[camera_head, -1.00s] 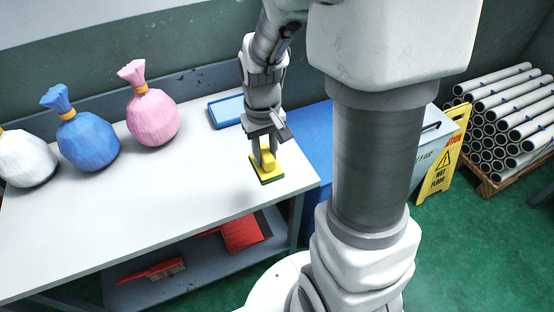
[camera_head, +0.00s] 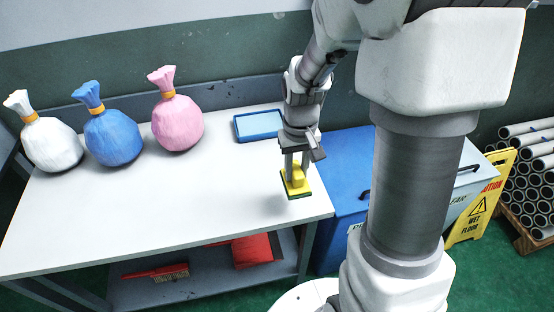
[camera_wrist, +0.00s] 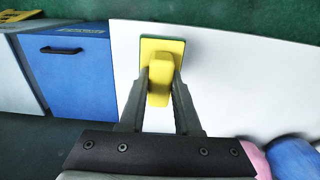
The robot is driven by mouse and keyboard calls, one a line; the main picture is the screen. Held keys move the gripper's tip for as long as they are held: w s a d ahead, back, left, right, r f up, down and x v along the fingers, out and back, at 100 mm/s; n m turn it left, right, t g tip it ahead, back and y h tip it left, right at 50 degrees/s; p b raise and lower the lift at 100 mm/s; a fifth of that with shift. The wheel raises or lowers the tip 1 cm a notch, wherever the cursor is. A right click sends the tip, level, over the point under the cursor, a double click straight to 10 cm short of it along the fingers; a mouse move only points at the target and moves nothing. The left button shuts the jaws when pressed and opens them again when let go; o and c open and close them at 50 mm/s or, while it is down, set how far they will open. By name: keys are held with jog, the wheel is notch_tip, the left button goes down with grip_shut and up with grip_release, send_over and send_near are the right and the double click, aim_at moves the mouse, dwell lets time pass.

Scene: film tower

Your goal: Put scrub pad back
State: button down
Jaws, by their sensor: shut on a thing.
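The scrub pad (camera_head: 302,191) is a flat yellow and green pad with a yellow block handle. My gripper (camera_head: 296,170) points down and is shut on that handle. It holds the pad over the right end of the white table (camera_head: 190,215), seemingly a little above the top; the exact gap is hard to tell. In the wrist view the pad (camera_wrist: 174,47) shows beyond the fingers of my gripper (camera_wrist: 161,88), with white tabletop around it. A shallow blue tray (camera_head: 258,137) lies empty on the table, behind and left of the pad.
White (camera_head: 52,146), blue (camera_head: 113,138) and pink (camera_head: 178,124) tied bags stand at the table's back left. A blue bin (camera_head: 340,185) stands right of the table, then a yellow wet-floor sign (camera_head: 478,212) and stacked pipes (camera_head: 535,190). A brush (camera_head: 155,273) lies on the lower shelf.

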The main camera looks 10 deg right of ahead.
jog(key=w+f, duration=0.1)
jog(key=w, duration=0.1)
jog(key=w+a+f, duration=0.1)
jog(key=w+f, duration=0.1)
jog(key=w+a+f, duration=0.1)
jog(key=w, duration=0.2)
jog(key=shift+f, duration=0.15)
jog(key=shift+f+b, duration=0.3)
jog(key=shift+f, duration=1.7)
jog(key=shift+f, duration=0.1)
jog(key=shift+f, duration=0.15)
jog(key=c, duration=0.6)
grip_release()
jog(key=shift+r, duration=0.2)
